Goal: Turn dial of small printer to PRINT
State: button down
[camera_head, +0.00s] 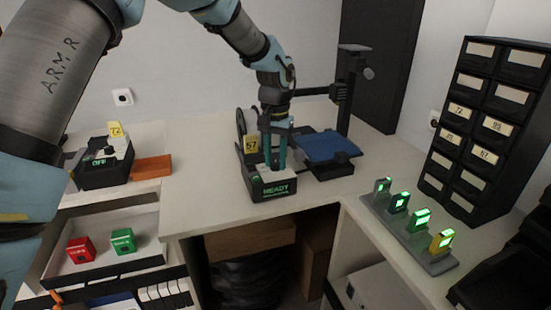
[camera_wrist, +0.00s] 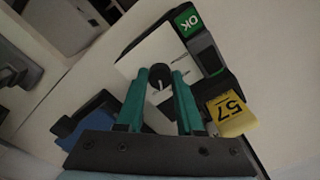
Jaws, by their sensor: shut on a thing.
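The small printer (camera_head: 272,188) stands on the counter in the middle of the head view, with a green-lit front display that seems to read READY. A yellow tag marked 57 (camera_head: 251,144) is at its left; it also shows in the wrist view (camera_wrist: 231,113). In the wrist view the dial (camera_wrist: 160,73) is a round black knob with a pale pointer line, on a white top face. My gripper (camera_head: 275,168) points down over the printer, its teal fingers shut on the dial, one on each side. The fingers hide the dial in the head view.
Another device (camera_head: 107,165) tagged 72 stands at left, its display reading OFF. A blue sheet on a black unit (camera_head: 333,168) and a post (camera_head: 350,90) stand close right of my gripper. Green-lit modules on a rack (camera_head: 412,235) and a drawer cabinet (camera_head: 490,125) are at right.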

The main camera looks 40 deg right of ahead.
aim_at(275, 162)
jog(key=m, duration=0.6)
jog(key=shift+r+p, duration=0.1)
jog(key=shift+p, duration=0.3)
jog(key=m+p, duration=0.1)
jog(key=m, duration=0.5)
jog(key=shift+m, duration=0.3)
jog(key=c, duration=0.5)
grip_release()
jog(key=shift+c, duration=0.2)
notch_tip(275, 162, up, 11)
jog(key=b, duration=0.2)
jog(key=shift+b, duration=0.4)
jog(key=shift+f, duration=0.2)
